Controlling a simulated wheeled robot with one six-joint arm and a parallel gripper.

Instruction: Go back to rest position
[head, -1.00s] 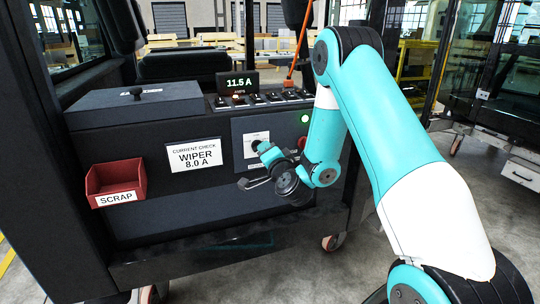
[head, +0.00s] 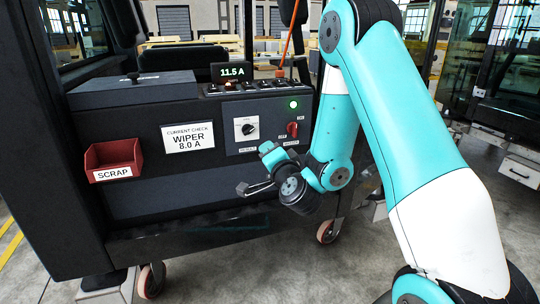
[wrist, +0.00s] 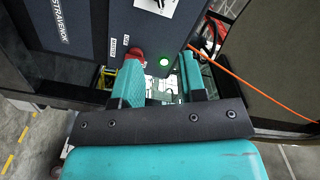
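My gripper (head: 256,168) hangs in front of the console's lower right, below the switch panel. It is open and apart from the panel. In the wrist view my gripper (wrist: 162,76) shows its two teal fingers spread with nothing held between them. The dark console (head: 100,147) carries a display (head: 232,72) reading 11.5 A. A card (head: 189,137) reads "CURRENT CHECK WIPER 8.0 A". The switch panel has a black rotary knob (head: 247,128), a red knob (head: 292,129) and a lit green lamp (head: 294,104).
A red bin (head: 113,160) labelled SCRAP is fixed to the console's left front. A row of switches (head: 250,87) lines the top, with an orange rod (head: 288,45) behind. Wheels (head: 327,231) stand below. Grey floor (head: 290,270) in front is free.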

